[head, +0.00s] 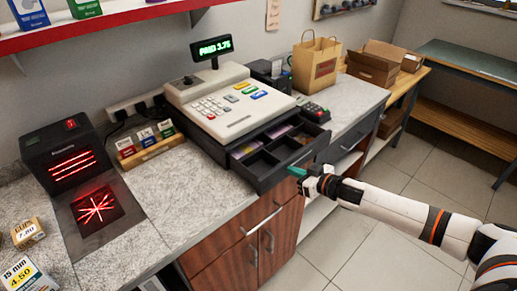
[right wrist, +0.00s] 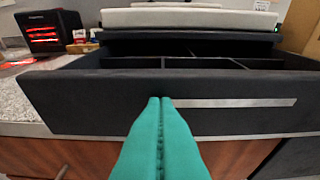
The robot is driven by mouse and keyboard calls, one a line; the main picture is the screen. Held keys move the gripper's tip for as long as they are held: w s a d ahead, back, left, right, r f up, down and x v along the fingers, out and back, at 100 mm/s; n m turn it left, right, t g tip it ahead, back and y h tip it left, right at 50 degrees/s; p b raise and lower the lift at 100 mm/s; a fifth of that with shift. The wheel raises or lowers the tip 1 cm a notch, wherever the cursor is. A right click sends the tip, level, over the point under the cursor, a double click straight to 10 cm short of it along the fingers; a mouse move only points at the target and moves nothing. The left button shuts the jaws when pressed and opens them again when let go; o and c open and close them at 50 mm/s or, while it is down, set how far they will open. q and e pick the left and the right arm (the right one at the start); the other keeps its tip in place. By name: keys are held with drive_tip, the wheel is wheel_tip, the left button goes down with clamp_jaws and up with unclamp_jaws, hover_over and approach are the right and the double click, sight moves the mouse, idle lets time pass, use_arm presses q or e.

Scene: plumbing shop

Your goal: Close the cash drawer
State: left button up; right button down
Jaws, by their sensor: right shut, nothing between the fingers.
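The black cash drawer (head: 270,168) stands open below the beige cash register (head: 230,103) on the counter. Its compartments show, with some notes in the back ones. In the right wrist view the drawer's dark front (right wrist: 75,100) with a pale strip faces me. My right gripper (head: 298,172) has green fingers, is shut and empty, and is at the drawer's front. In the right wrist view its fingertips (right wrist: 160,100) overlap the middle of the front, by the left end of the strip; I cannot tell whether they touch. My left gripper is not in view.
A barcode scanner (head: 72,165) with red lines stands on the counter at left, with price-tagged boxes (head: 25,233) nearby. A card terminal (head: 312,112) and a paper bag (head: 316,64) stand right of the register. Open floor (head: 345,235) lies in front of the wooden cabinet (head: 245,245).

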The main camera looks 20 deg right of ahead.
sight(277, 159)
drive_tip(key=w+a, duration=0.1)
drive_tip(key=w, duration=0.1)
drive_tip(key=w+a, duration=0.1)
drive_tip(key=w, duration=0.2)
drive_tip(key=w+a, duration=0.1)
drive_tip(key=w, duration=0.2)
drive_tip(key=shift+a+r+p, duration=0.1)
drive_tip(key=shift+r+p, duration=0.05)
drive_tip(key=shift+p, duration=0.25)
drive_tip(key=w, duration=0.1)
drive_tip(key=w+a, duration=0.1)
drive_tip(key=w, duration=0.1)
drive_tip(key=w+a+b, duration=0.1)
drive_tip(key=w, duration=0.1)
drive_tip(key=shift+w+a, duration=0.15)
drive_tip(key=shift+s+p, duration=0.4)
drive_tip(key=shift+p, duration=0.1)
drive_tip(key=s+p, duration=0.1)
drive_tip(key=s+d, duration=0.1)
drive_tip(key=s, duration=0.1)
drive_tip(key=s+d+p, duration=0.1)
drive_tip(key=s, duration=0.1)
drive_tip(key=shift+d+p, duration=0.2)
drive_tip(key=shift+p, duration=0.1)
drive_tip(key=shift+f, duration=0.2)
